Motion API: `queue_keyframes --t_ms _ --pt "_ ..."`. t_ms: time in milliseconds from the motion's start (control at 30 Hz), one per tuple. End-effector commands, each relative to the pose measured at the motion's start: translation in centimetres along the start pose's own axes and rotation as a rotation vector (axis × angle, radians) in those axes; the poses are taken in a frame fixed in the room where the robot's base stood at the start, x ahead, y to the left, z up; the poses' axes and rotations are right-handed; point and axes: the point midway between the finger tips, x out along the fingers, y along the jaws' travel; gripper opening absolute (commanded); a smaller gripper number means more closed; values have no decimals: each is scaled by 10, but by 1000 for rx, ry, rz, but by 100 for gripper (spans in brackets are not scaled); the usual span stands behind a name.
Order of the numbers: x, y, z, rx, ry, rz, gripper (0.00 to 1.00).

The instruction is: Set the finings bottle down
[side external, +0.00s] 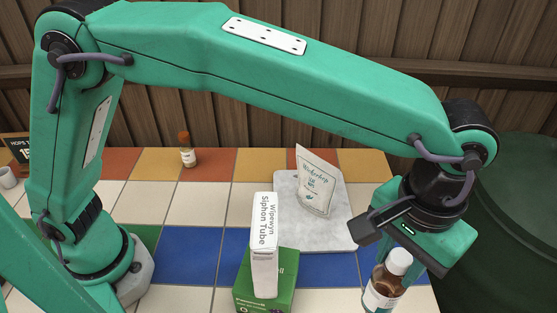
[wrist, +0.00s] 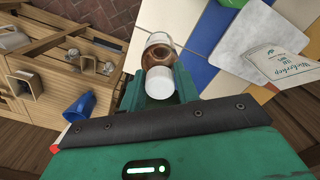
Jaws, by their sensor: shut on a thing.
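The brown bottle with a white cap and pale label (side external: 381,287) is at the lower right of the side view. I take it to be the finings bottle. My gripper (side external: 402,268) is shut on it, below the cap. In the wrist view my gripper (wrist: 158,88) has a finger on each side of the bottle (wrist: 158,48), with the white cap towards the camera.
A white siphon tube box (side external: 264,245) stands on a green box (side external: 248,292). A pale board (side external: 340,225) bears a printed packet (side external: 317,181). A small orange-capped bottle (side external: 187,152) stands at the back. Wooden crates (wrist: 60,60) and a blue cup (wrist: 78,108) lie beyond the counter.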

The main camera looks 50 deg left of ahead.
Motion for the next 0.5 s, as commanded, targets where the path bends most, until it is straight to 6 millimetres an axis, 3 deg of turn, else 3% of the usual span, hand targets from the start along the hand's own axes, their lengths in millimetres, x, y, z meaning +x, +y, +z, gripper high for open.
queue_keyframes --t_ms 267,500 --pt "-6 -53 -24 -121 2 2 0" --pt "-10 -127 -43 -285 3 2 0"
